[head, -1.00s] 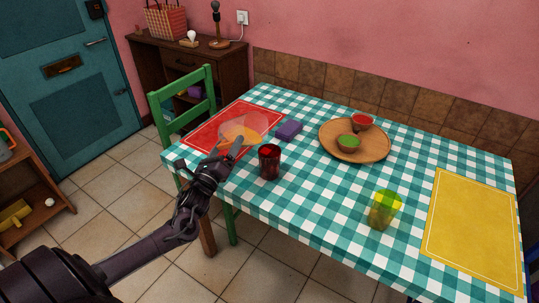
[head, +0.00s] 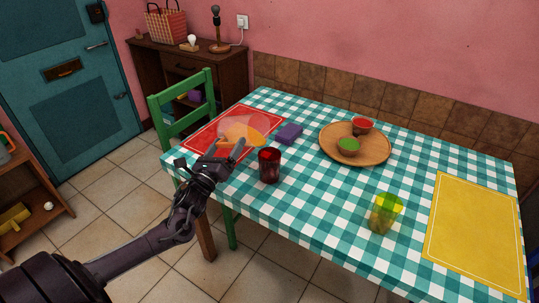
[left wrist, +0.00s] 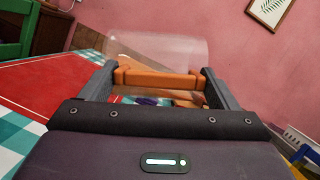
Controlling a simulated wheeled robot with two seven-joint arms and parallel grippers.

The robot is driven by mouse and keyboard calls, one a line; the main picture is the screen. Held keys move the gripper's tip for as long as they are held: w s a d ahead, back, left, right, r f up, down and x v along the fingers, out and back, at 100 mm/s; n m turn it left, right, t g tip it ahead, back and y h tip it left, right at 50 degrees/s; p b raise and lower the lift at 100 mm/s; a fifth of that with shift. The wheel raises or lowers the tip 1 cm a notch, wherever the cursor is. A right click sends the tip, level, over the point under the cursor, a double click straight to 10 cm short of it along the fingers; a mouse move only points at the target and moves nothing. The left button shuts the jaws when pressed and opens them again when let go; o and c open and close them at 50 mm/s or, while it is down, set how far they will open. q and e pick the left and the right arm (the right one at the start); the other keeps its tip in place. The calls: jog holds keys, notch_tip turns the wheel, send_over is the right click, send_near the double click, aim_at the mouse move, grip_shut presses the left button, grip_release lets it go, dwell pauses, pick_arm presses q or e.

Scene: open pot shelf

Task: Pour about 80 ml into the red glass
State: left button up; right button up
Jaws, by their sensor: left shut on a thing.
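The red glass (head: 269,165) stands upright near the front edge of the checked table; its contents are too dark to tell. My left gripper (head: 236,150) is shut on a clear jug (head: 262,123) over the red mat, to the left of and behind the red glass in the head view. Orange shows in the jug's lower part there. In the left wrist view, an orange bar, seemingly the handle, lies between the fingers (left wrist: 158,82), with the clear wall (left wrist: 158,48) behind it. I cannot tell the jug's exact tilt. My right gripper is not in view.
A purple block (head: 290,134) lies behind the red glass. A yellow-green glass (head: 385,212) stands at the right front, beside a yellow mat (head: 475,230). The cloth between the glasses is clear.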

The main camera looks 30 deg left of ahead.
pick_arm(q)
jog(key=shift+d+r+m, duration=0.2)
jog(key=shift+r+m, duration=0.2)
jog(key=shift+m, duration=0.2)
dwell(1.4)
jog(key=shift+d+r+m+h, duration=0.15)
jog(key=shift+m+h, duration=0.15)
dwell(0.5)
jog(key=n, duration=0.1)
jog(key=f+n+y, duration=0.1)
jog(key=n+p, duration=0.1)
jog(key=n, duration=0.1)
jog(key=shift+a+f+y, duration=0.35)
jog(key=shift+a+y, duration=0.05)
jog(key=shift+a+f+n+g, duration=0.1)
jog(key=shift+f+n+g, duration=0.25)
jog(key=shift+n, duration=0.25)
jog(key=shift+r+n+y+p, duration=0.25)
jog(key=shift+n+y+p, duration=0.05)
jog(key=shift+n+p, duration=0.6)
jog(key=shift+f, duration=0.1)
jog(key=shift+n+g, duration=0.25)
jog(key=shift+n, duration=0.15)
